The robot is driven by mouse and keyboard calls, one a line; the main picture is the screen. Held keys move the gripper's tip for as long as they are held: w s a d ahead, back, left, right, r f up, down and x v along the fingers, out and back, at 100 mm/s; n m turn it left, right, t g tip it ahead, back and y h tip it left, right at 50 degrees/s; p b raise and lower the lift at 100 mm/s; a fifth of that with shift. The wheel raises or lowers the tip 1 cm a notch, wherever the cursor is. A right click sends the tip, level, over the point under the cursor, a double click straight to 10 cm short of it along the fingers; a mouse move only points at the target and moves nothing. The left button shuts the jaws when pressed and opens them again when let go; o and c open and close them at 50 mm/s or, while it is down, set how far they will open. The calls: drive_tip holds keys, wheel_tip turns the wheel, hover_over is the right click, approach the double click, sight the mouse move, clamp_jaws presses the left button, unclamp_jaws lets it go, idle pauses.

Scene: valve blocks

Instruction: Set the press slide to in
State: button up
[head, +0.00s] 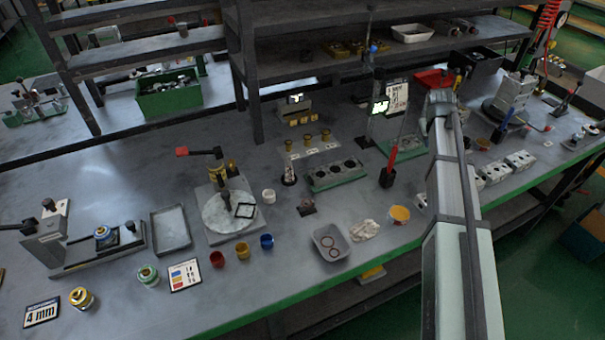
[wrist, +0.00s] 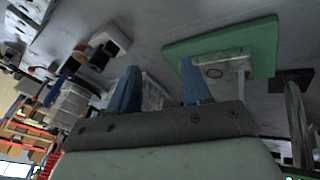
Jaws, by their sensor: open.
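A bench fixture that looks like the press stands at the left of the head view, with a grey upright body (head: 45,240) and a black lever. A low rail runs right from it, carrying a slide (head: 103,238) with a blue-and-brass round part on top. The slide sits out on the rail, clear of the upright body. My gripper (wrist: 160,88) shows in the wrist view with two blue fingers apart. A pale block lies beyond the gap; I cannot tell its distance. In the head view my arm hides the fingers, far right of the press.
A grey tray (head: 171,229) and a round turntable (head: 229,212) stand right of the press. Small cups, a bin (head: 331,243) and a red-handled tool (head: 389,166) stand mid-bench. Shelf posts rise behind. A green plate (wrist: 232,48) lies beyond my fingers.

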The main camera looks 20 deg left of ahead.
drive_tip(key=s+a+n, duration=0.1)
drive_tip(key=s+a, duration=0.3)
drive_tip(key=a, duration=0.5)
drive_tip(key=s+a+r+n+g, duration=0.1)
drive_tip(key=s+a, duration=0.4)
drive_tip(key=a, duration=0.5)
drive_tip(key=s+a+r+n+g+y, duration=0.1)
drive_tip(key=s+a, duration=0.4)
drive_tip(key=a, duration=0.5)
drive_tip(key=shift+s+a+r, duration=0.15)
drive_tip(key=shift+a, duration=0.1)
drive_tip(key=s+a+r+n+g, duration=0.1)
drive_tip(key=s+a+r+n, duration=0.15)
drive_tip(key=s+a, duration=1.35)
drive_tip(key=s+a+r+n+g, duration=0.2)
drive_tip(key=s+a+r, duration=0.2)
drive_tip(key=s+a, duration=1.25)
drive_tip(key=r+n+y, duration=0.1)
drive_tip(key=r, duration=0.1)
hover_over(129, 224)
wheel_tip(129, 224, down, 14)
drive_tip(key=shift+d+r, duration=0.1)
drive_tip(key=shift+r, duration=0.1)
clamp_jaws()
